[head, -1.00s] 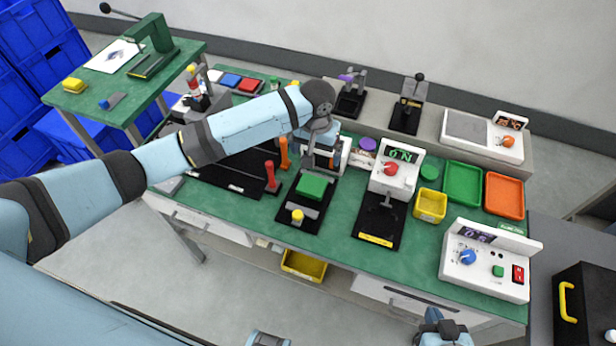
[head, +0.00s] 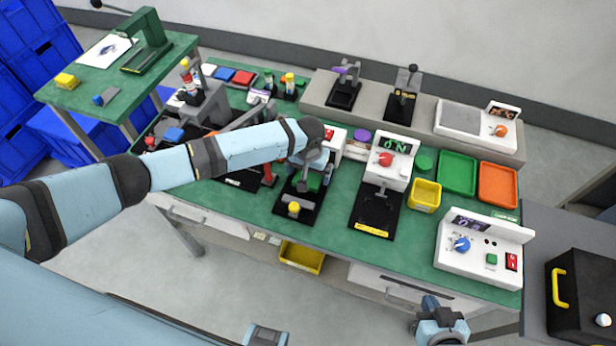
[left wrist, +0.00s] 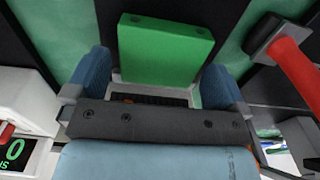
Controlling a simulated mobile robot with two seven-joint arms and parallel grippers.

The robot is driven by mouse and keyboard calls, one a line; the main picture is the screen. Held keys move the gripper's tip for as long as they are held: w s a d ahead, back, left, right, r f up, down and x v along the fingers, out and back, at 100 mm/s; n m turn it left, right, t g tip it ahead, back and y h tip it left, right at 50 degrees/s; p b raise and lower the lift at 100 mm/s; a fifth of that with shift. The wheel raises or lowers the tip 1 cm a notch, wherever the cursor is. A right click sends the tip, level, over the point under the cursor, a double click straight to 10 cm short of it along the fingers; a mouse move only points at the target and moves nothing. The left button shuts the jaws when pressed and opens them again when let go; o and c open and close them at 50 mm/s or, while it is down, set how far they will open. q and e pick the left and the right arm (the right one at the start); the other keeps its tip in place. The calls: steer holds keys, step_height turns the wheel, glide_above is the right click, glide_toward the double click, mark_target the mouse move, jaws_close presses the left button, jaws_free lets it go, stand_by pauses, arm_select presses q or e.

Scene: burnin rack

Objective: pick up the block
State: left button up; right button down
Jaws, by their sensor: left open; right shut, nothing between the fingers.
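The green block (head: 314,183) sits in a black fixture (head: 287,213) with a yellow knob, on the green bench; my left arm partly hides it in the head view. In the left wrist view the green block (left wrist: 165,48) shows just ahead, between and slightly beyond the blue fingertips. My left gripper (left wrist: 156,72) is open with a finger to each side of the block, and I see no clear contact. In the head view my left gripper (head: 305,178) is over the fixture. My right gripper (head: 441,322) is low at the bottom edge, in front of the bench, shut and empty.
A red-handled tool (head: 268,173) stands close left of the fixture; its red handle (left wrist: 296,70) shows in the wrist view. A device with a red knob (head: 386,160) stands to the right, then a yellow bin (head: 424,195) and green and orange trays.

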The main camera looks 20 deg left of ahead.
arm_select(q)
steer(key=shift+f, duration=0.5)
steer(key=shift+c, duration=0.2)
steer(key=c, duration=0.8)
steer(key=shift+r, duration=0.1)
